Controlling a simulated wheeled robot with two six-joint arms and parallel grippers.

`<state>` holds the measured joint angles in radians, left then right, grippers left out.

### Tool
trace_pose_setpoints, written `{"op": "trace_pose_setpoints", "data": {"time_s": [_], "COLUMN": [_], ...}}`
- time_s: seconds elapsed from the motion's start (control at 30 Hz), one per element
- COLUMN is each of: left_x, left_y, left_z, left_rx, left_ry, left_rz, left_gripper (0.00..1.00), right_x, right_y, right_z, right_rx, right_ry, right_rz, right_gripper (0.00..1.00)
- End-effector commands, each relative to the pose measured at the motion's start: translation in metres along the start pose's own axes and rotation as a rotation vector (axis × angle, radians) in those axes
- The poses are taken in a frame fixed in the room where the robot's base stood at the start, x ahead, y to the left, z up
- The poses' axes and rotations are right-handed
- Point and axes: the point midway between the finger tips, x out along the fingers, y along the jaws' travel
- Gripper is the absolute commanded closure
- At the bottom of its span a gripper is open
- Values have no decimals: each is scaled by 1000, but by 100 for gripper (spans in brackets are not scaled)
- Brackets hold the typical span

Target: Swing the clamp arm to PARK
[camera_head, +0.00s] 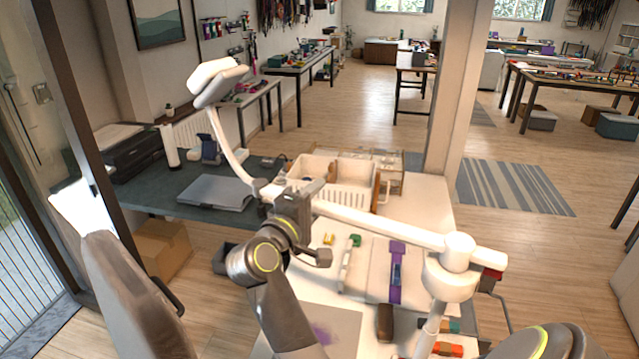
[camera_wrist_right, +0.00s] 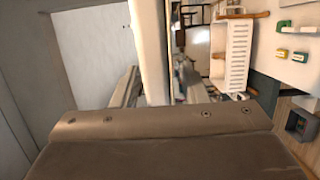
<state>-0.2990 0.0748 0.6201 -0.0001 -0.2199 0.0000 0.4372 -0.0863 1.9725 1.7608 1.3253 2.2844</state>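The white clamp arm (camera_head: 380,227) runs from its round pivot post (camera_head: 455,272) at the right leftward across the bench, then bends up to a padded white head (camera_head: 218,82). My right gripper (camera_head: 312,192) is at the bar's left part, near the bend. In the right wrist view the white bar (camera_wrist_right: 149,40) passes between my two fingers (camera_wrist_right: 154,85), which sit close against both sides; I see no clear gap. My left gripper is out of view. I cannot make out any PARK mark.
A white slotted bin (camera_head: 340,180) stands behind the bar. The white bench holds a purple tool (camera_head: 397,272), a green-ended tool (camera_head: 347,262) and a dark block (camera_head: 385,322). A laptop-like grey slab (camera_head: 213,192) lies on the dark table to the left. A beige pillar (camera_head: 455,90) rises behind.

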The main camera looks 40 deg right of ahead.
Motion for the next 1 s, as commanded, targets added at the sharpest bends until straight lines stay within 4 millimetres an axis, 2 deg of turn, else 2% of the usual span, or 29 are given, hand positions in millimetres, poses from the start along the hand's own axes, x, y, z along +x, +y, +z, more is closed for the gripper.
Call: {"op": "trace_pose_setpoints", "data": {"time_s": [0.37,0.67,1.0], "left_x": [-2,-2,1], "left_y": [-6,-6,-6], "left_z": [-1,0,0], "left_rx": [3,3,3], "left_ry": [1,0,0], "left_rz": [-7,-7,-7], "left_gripper": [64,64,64], "right_x": [2,2,1], "right_y": [-1,-1,-2], "right_z": [1,1,-3], "right_rx": [0,0,0], "right_ry": [1,1,10], "right_rz": [-1,-1,-1], "right_gripper": [61,100,100]}}
